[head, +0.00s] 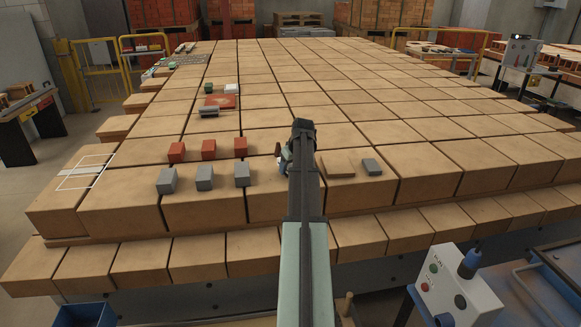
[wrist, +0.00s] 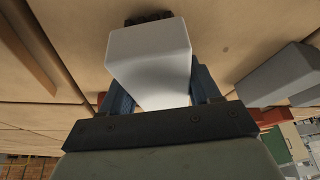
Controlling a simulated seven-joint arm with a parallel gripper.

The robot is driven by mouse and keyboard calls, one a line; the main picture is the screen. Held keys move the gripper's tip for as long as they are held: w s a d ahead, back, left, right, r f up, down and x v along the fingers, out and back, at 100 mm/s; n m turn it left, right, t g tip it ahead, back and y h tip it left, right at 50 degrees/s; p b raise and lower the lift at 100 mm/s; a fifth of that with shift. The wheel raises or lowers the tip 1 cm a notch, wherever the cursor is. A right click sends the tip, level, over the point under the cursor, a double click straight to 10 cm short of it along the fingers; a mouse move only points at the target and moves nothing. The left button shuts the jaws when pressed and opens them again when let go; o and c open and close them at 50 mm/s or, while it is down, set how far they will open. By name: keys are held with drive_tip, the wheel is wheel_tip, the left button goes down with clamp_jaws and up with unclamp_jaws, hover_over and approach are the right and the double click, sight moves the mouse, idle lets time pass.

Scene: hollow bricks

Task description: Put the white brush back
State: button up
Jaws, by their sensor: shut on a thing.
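My gripper (wrist: 163,92) is shut on the white brush (wrist: 150,55), a pale block with a dark bristle edge at its far end, lying between the two blue fingers in the wrist view. In the head view my gripper (head: 284,158) is low over the front row of tan blocks, just right of the grey bricks. My arm covers much of it there, and the brush is mostly hidden. I cannot tell whether the bristles touch the surface.
Several grey bricks (head: 205,178) and red bricks (head: 209,149) stand left of my gripper. A flat brown piece (head: 338,168) and a grey piece (head: 372,167) lie right. A white-outlined rectangle (head: 112,157) is far left. A red plate (head: 228,101) lies further back.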

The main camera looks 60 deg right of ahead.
drive_tip(key=shift+f, duration=0.1)
drive_tip(key=o, duration=0.9)
drive_tip(key=v, duration=1.2)
